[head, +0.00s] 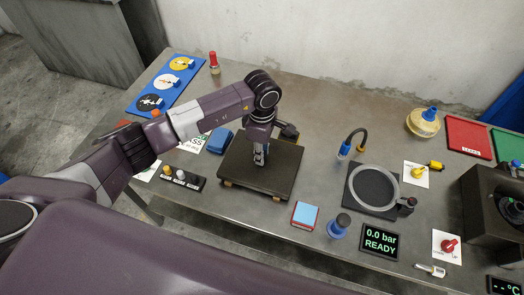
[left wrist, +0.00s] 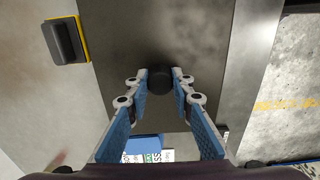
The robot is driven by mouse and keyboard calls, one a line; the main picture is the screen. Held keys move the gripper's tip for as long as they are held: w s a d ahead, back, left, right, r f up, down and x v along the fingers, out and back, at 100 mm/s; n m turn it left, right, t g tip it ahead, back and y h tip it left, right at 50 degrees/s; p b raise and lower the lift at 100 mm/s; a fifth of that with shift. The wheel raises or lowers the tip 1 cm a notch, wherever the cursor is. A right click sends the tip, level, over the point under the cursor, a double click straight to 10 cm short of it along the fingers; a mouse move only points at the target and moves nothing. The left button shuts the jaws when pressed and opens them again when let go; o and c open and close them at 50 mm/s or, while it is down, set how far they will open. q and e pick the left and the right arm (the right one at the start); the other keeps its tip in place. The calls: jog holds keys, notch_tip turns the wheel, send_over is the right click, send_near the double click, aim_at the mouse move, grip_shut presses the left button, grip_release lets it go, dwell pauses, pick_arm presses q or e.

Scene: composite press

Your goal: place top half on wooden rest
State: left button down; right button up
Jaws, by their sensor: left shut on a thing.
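The top half is a dark square plate (head: 235,176) at the middle of the table in the head view. Small pale wooden pieces of the rest (head: 229,184) show under its front edge. Whether the plate touches the wood is unclear. In the left wrist view, the plate (left wrist: 165,30) has a round black knob (left wrist: 160,79) between the fingers. My left gripper (head: 260,158) points down over the plate. In the left wrist view, the left gripper (left wrist: 162,82) is shut on this knob. My right gripper is in neither view.
A round ring on a dark base (head: 350,205) stands right of the plate. A blue-and-red block (head: 305,214), a blue-capped bottle (head: 339,226) and a display (head: 380,242) are in front. A blue board (head: 165,87) lies at back left. Bare table (head: 330,105) shows behind.

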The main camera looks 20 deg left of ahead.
pick_arm(q)
jog(key=c, duration=2.1)
grip_release()
jog(key=o, duration=0.4)
jog(key=shift+r, duration=0.2)
jog(key=shift+w+r+b, duration=0.1)
jog(key=shift+r+b, duration=2.05)
jog(key=shift+r, duration=3.75)
